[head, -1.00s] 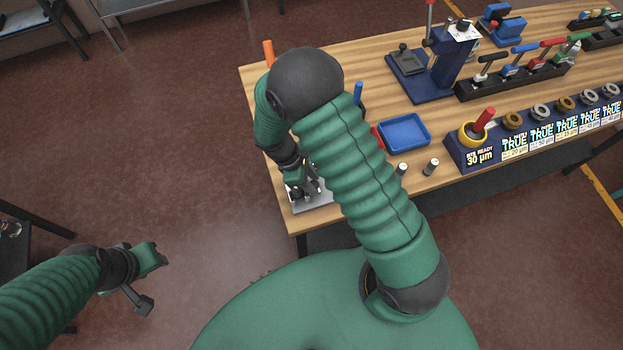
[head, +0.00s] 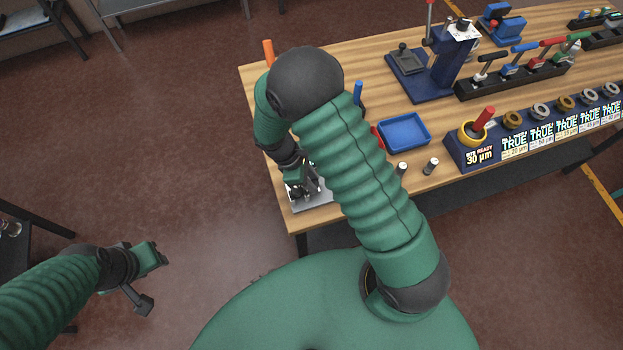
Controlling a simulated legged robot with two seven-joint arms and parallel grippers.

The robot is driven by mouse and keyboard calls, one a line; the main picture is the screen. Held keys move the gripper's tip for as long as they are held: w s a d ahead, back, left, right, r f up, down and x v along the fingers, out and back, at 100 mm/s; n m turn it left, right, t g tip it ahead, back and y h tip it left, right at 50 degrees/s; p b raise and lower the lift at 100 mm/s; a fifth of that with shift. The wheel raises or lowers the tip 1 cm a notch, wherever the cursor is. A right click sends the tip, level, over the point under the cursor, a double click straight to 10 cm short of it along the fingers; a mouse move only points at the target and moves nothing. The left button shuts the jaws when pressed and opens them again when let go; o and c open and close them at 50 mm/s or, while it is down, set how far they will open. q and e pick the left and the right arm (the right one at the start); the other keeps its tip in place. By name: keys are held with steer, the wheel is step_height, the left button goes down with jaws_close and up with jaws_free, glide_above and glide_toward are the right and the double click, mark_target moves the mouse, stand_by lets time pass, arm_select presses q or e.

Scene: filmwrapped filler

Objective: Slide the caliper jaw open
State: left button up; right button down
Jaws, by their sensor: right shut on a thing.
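My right gripper (head: 306,189) is at the near left corner of the wooden table. It is shut on a small part of the caliper, which is mostly hidden by the gripper and my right arm. A grey metal plate (head: 313,205) shows just under the gripper near the table's front edge. I cannot tell how far the caliper jaw stands open. My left gripper (head: 151,281) is open and empty, over the floor left of the table.
A blue tray (head: 404,131) lies right of my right arm, with two small cylinders (head: 431,166) near the front edge. A blue rack (head: 474,152) with rings and labels stands further right. A blue press stand (head: 440,65) is behind. Orange (head: 268,52) and blue (head: 358,93) handles stand near my arm.

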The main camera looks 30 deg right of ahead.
stand_by(0.8)
steer(key=d, duration=0.2)
steer(key=s+d, duration=0.1)
steer(key=d, duration=0.2)
steer(key=shift+s+d+r+p, duration=0.1)
steer(key=shift+d+p, duration=0.25)
steer(key=shift+p, duration=0.05)
steer(key=shift+d, duration=0.15)
steer(key=c, duration=1.4)
jaws_free()
steer(key=shift+c, duration=0.2)
steer(key=shift+a, duration=0.2)
steer(key=b+v, duration=0.2)
steer(key=v, duration=1.4)
steer(key=shift+r, duration=0.35)
